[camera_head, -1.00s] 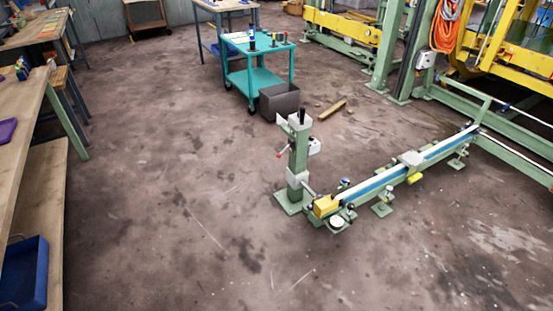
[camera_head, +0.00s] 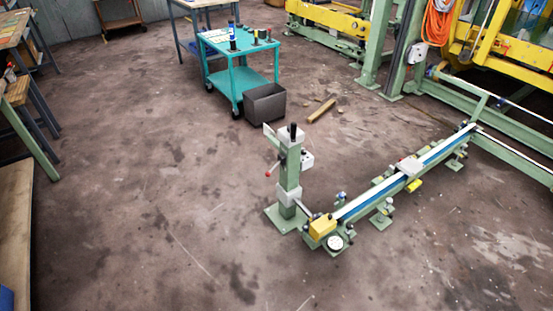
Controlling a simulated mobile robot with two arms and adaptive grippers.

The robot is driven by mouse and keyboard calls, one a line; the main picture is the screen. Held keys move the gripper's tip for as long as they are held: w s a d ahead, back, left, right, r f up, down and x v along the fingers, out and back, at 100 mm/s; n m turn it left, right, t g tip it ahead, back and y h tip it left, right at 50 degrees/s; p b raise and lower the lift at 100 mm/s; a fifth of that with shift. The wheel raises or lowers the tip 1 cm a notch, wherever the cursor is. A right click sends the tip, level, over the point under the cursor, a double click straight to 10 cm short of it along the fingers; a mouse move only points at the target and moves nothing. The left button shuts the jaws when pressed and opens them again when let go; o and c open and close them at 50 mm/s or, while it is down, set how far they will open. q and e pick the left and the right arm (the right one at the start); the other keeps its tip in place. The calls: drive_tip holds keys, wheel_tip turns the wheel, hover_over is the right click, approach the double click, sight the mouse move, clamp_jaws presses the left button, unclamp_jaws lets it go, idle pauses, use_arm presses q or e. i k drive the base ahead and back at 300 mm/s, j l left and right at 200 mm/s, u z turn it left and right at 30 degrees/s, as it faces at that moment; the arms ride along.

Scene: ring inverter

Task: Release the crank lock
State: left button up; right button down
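A green crank post (camera_head: 289,180) stands upright on a square base plate in the middle of the head view. A black handle (camera_head: 293,130) sticks up from its grey top. A thin lever with a red knob (camera_head: 268,174) juts out on its left side, and a small white box (camera_head: 307,160) sits on its right side. Which part is the crank lock is too small to tell. A yellow block (camera_head: 322,226) sits beside the post's foot at the near end of a long green rail (camera_head: 400,180). Neither of my grippers shows.
A teal cart (camera_head: 241,70) with tools on top stands behind the post, with a dark bin (camera_head: 265,103) and a wooden piece (camera_head: 321,110) on the floor nearby. A workbench (camera_head: 14,225) is at the left edge. Open floor lies left of and before the post.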

sight(268, 174)
drive_tip(key=i+j, duration=0.15)
drive_tip(key=i, duration=0.45)
drive_tip(key=i+j+z, duration=0.1)
drive_tip(key=i, duration=0.55)
